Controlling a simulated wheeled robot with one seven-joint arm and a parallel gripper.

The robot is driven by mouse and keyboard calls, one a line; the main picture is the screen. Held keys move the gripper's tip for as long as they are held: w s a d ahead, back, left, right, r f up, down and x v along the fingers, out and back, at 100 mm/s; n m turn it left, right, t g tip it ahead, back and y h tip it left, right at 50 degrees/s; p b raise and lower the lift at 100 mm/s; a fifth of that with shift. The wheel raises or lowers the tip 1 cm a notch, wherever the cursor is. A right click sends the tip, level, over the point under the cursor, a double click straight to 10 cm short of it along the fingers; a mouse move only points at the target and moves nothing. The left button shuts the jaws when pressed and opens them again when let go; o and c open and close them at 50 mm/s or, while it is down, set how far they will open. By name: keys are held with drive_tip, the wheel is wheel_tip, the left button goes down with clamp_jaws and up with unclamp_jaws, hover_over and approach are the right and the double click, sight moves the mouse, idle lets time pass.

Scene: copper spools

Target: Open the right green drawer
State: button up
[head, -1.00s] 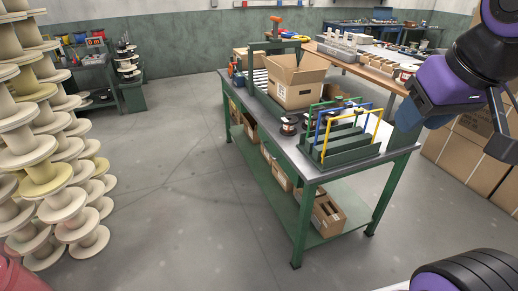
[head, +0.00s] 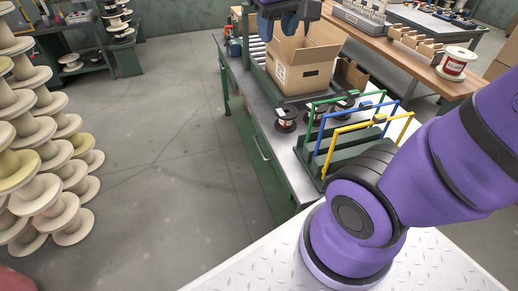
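The workbench (head: 282,165) has a grey top and green sides and stands ahead of me. On its left side a thin grey bar like a handle (head: 261,147) shows against a green face, which may be a drawer front (head: 252,160). I cannot make out drawer edges or tell right from left drawer; it looks closed. My gripper (head: 289,24) is at the top edge, in front of the cardboard box's upper part in the picture and apart from the handle. Its upper part is cut off and its finger gap is unclear.
On the bench are an open cardboard box (head: 303,75), dark spools (head: 286,120) and a rack with green, blue and yellow frames (head: 345,145). Pale spools (head: 40,195) are stacked at left. The floor (head: 165,150) between is clear. A wooden table (head: 445,78) stands behind.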

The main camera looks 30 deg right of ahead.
sight(260, 148)
drive_tip(key=w+d+f+m+g+h, duration=0.2)
drive_tip(key=w+f+g+h, duration=0.4)
drive_tip(key=w+f, duration=1.7)
drive_tip(key=w+d+f+h, duration=0.15)
drive_tip(key=f+h, duration=0.25)
drive_tip(key=f, duration=1.4)
drive_tip(key=w+d+f+h, duration=0.1)
drive_tip(key=w+f+h, duration=0.25)
drive_tip(key=f, duration=1.45)
drive_tip(key=shift+g+h, duration=0.25)
drive_tip(key=shift+g, duration=0.05)
drive_tip(key=x, duration=0.9)
drive_tip(key=shift+s+d+f, duration=0.1)
drive_tip(key=shift+s+d, duration=0.15)
drive_tip(key=shift+d, duration=0.05)
clamp_jaws()
